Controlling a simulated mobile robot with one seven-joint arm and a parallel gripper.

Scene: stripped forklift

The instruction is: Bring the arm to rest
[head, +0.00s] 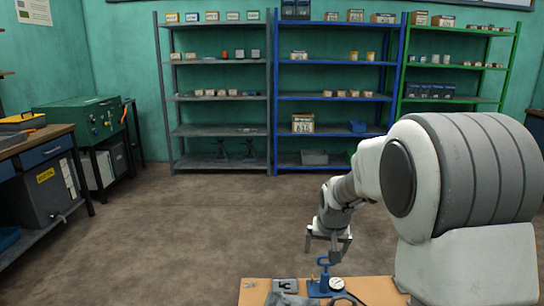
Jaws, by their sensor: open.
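My gripper (328,246) hangs at the end of my bent white arm in the head view, right of the middle. Its fingers point down and are apart, with nothing seen between them. It is above the far part of a wooden bench top (370,290). A blue tool with a round white gauge (337,284) stands on the bench below it. The gripper looks apart from the blue tool, though the gap is small in the picture.
A grey metal part (285,285) lies left of the blue tool. Grey shelving (219,130), blue shelving (335,98) and green shelving (455,62) stand along the back wall. A workbench (40,140) and a green cabinet (90,115) are at left. The middle floor is clear.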

